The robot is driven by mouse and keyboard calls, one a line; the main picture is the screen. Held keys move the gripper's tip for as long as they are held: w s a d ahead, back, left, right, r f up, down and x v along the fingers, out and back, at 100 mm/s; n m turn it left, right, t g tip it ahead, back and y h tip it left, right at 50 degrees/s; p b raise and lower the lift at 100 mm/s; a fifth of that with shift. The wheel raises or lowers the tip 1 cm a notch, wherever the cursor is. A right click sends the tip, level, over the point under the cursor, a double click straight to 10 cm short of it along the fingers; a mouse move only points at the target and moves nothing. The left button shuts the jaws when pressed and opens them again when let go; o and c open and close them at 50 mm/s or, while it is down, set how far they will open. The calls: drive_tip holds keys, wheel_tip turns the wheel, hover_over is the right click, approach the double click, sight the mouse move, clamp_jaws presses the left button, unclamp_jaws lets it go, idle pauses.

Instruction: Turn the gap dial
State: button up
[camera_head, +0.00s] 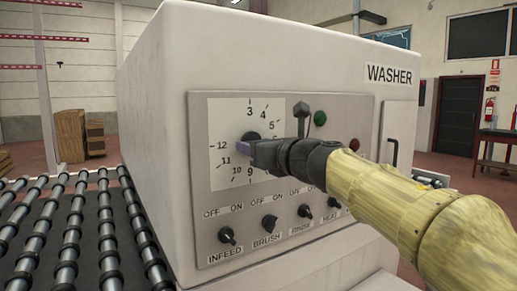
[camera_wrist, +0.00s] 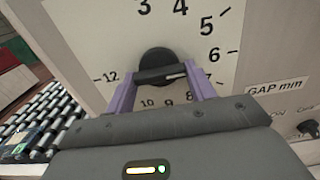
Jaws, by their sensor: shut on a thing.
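The gap dial is a round black knob (camera_wrist: 158,64) with a bar grip and a white pointer mark, on a white scale plate (camera_head: 225,115) with black numbers from 3 to 12. In the wrist view a "GAP mm" label (camera_wrist: 276,89) is beside the plate. My gripper (camera_wrist: 160,77) has its purple fingers on either side of the knob's bar and is shut on it. The white mark points right, roughly between 6 and 7. In the head view my gripper (camera_head: 243,150) covers most of the dial and some numbers.
Below the dial are several black switches, such as INFEED (camera_head: 227,236) and BRUSH (camera_head: 269,223). A green button (camera_head: 320,118) and a red button (camera_head: 354,144) sit to the right. A roller conveyor (camera_head: 75,235) is at the left of the washer (camera_head: 250,45).

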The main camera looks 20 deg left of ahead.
drive_tip(key=shift+f, duration=0.15)
drive_tip(key=o, duration=1)
drive_tip(key=b+v, duration=0.2)
drive_tip(key=v, duration=1.5)
drive_tip(key=shift+s+d, duration=0.15)
